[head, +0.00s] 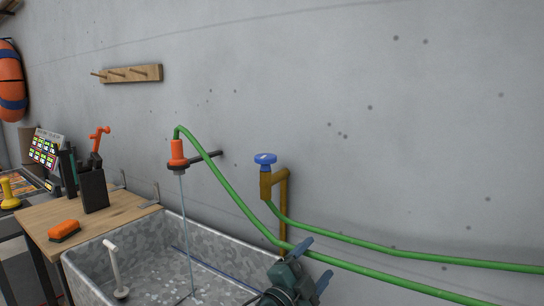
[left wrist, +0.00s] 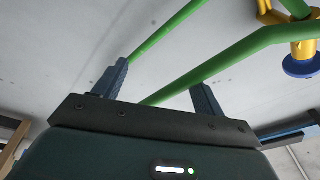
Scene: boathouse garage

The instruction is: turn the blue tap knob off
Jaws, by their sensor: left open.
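The knob also shows at the right edge of the left wrist view (left wrist: 301,66). A stream of water falls from the orange hose nozzle (head: 178,152) into the metal sink. My left gripper (head: 316,262) is below and right of the knob, apart from it. Its two fingers are spread, and it is open and empty in the left wrist view (left wrist: 158,85). My right gripper is not in view.
Green hose (head: 400,254) runs from the tap and nozzle along the wall, close to my left gripper. The metal sink (head: 85,270) stands below. A wooden counter (head: 125,207) at left holds an orange sponge (head: 64,230) and a dark holder (head: 93,190). The wall above the tap is clear.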

